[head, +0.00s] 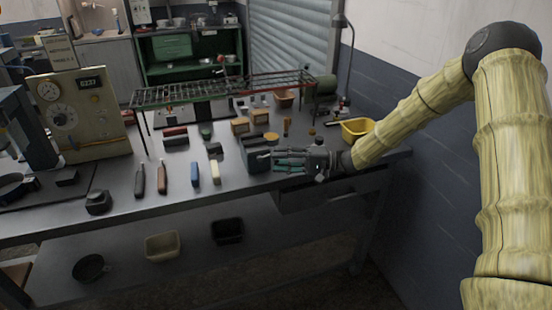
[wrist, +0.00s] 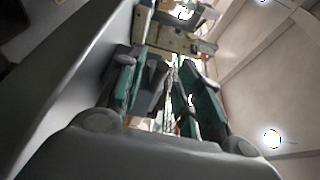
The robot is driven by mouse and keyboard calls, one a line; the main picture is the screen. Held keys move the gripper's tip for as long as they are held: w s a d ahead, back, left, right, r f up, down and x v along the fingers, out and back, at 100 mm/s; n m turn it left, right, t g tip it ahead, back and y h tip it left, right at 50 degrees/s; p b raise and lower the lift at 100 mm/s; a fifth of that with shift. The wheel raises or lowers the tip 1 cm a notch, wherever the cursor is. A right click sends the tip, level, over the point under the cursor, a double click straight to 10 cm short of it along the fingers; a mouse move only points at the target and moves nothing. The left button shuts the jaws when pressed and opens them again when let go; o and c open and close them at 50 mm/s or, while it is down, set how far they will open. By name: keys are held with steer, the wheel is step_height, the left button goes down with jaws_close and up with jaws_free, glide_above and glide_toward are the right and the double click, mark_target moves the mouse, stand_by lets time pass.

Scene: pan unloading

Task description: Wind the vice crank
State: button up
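The vice (head: 256,155) is a dark grey block near the front edge of the workbench, right of centre in the head view. My gripper (head: 279,160) is level and points left, with its fingertips close to the right side of the vice. In the wrist view my gripper (wrist: 163,70) has its two green-padded fingers apart. A grey body that looks like the vice (wrist: 152,78) shows between and beyond them. The crank is not clear in either view, and I cannot tell whether the fingers touch it.
A yellow bin (head: 358,129) stands behind my wrist. A blue block (head: 195,174), a cream block (head: 215,173) and dark-handled tools (head: 161,179) lie left of the vice. A wire rack (head: 190,94) stands behind. A panel with dials (head: 78,115) is at the left.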

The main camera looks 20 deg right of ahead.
steer(key=shift+x, duration=0.95)
jaws_close()
steer(key=shift+r+h+p, duration=0.25)
steer(key=shift+h+p, duration=0.05)
steer(key=shift+p, duration=0.45)
